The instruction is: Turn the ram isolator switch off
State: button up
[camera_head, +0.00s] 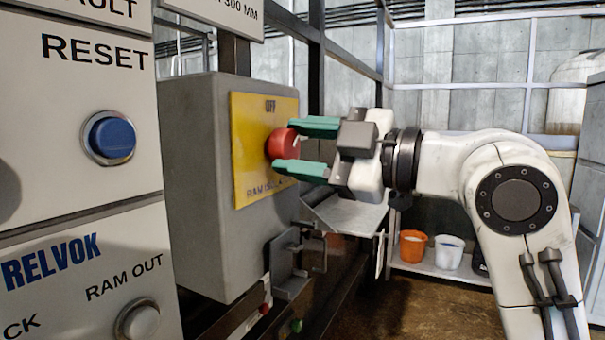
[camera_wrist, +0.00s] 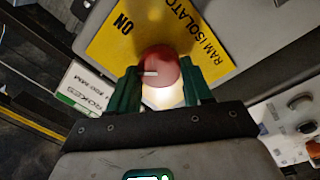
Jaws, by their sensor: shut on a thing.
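The ram isolator switch is a red round knob (camera_head: 283,144) on a yellow plate (camera_head: 246,127) on the side of a grey box (camera_head: 205,180). The plate reads OFF at the top and RAM ISOLATOR at the bottom. My gripper (camera_head: 302,146) has its green fingers on either side of the knob, one above and one below, and is shut on it. In the wrist view the knob (camera_wrist: 163,72) sits between the fingertips (camera_wrist: 163,85), with a pale mark on its face pointing left in the picture. The word ON shows on the plate there. The knob's far side is hidden.
At the left stands a panel with a blue RESET button (camera_head: 110,138) and a RAM OUT button (camera_head: 138,320). A metal bracket (camera_head: 292,262) sits below the box. An orange bucket (camera_head: 413,246) and a white bucket (camera_head: 448,252) stand on a low shelf behind.

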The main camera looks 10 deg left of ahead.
jog(key=n+b, duration=0.2)
jog(key=n, duration=0.1)
jog(key=n+b, duration=0.1)
jog(key=shift+f+n, duration=0.25)
jog(key=shift+n, duration=0.15)
jog(key=shift+n+g+b, duration=0.3)
jog(key=shift+n+b, duration=0.8)
jog(key=shift+n, duration=0.9)
jog(key=o, duration=1)
jog(key=shift+r, duration=0.1)
jog(key=shift+o, duration=0.2)
jog(key=v, duration=1)
jog(key=shift+d, duration=0.4)
